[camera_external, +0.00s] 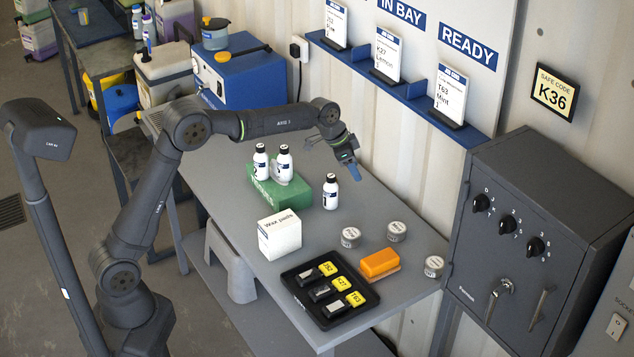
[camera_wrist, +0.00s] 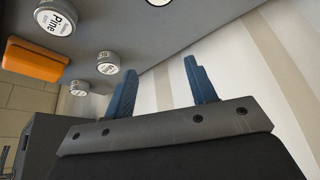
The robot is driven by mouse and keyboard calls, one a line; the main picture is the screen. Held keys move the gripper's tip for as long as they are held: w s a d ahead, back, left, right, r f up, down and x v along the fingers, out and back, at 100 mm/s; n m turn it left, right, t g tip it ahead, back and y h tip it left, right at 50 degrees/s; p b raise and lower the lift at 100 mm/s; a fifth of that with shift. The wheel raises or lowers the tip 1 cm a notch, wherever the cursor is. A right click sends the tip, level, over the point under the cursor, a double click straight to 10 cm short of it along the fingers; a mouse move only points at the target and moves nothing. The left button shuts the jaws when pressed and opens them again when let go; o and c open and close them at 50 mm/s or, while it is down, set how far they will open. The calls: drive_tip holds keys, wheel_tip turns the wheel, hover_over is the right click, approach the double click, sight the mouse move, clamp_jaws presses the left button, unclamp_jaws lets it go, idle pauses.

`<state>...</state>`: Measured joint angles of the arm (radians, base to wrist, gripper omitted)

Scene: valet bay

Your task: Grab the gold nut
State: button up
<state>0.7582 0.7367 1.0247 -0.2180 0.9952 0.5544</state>
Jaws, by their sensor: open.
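I cannot make out a gold nut for certain in either view. A small gold-orange round piece (camera_external: 223,57) shows on the front top edge of the blue machine (camera_external: 245,80) at the back left; I cannot tell if it is a nut. My gripper (camera_external: 354,172) hangs above the back of the grey table, right of the white bottles and well apart from the blue machine. In the wrist view my gripper (camera_wrist: 162,75) is open, with nothing between its two blue fingers.
Bottles stand on and beside a green block (camera_external: 283,192). Round tins (camera_external: 350,237), an orange block (camera_external: 380,263), a white box (camera_external: 280,234) and a black tray (camera_external: 292,279) with tagged keys occupy the table's front. A grey safe (camera_external: 540,230) stands right; a blue shelf (camera_external: 400,87) lines the wall.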

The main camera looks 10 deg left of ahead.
drive_tip(key=w+a+r, duration=0.2)
drive_tip(key=w+a, duration=0.1)
drive_tip(key=a, duration=0.4)
drive_tip(key=w+a+r, duration=0.1)
drive_tip(key=w+a, duration=0.3)
drive_tip(key=a, duration=0.4)
drive_tip(key=shift+n, duration=0.4)
drive_tip(key=x, duration=1.7)
drive_tip(key=shift+s+f, duration=0.1)
drive_tip(key=c, duration=1.1)
drive_tip(key=shift+o, duration=0.2)
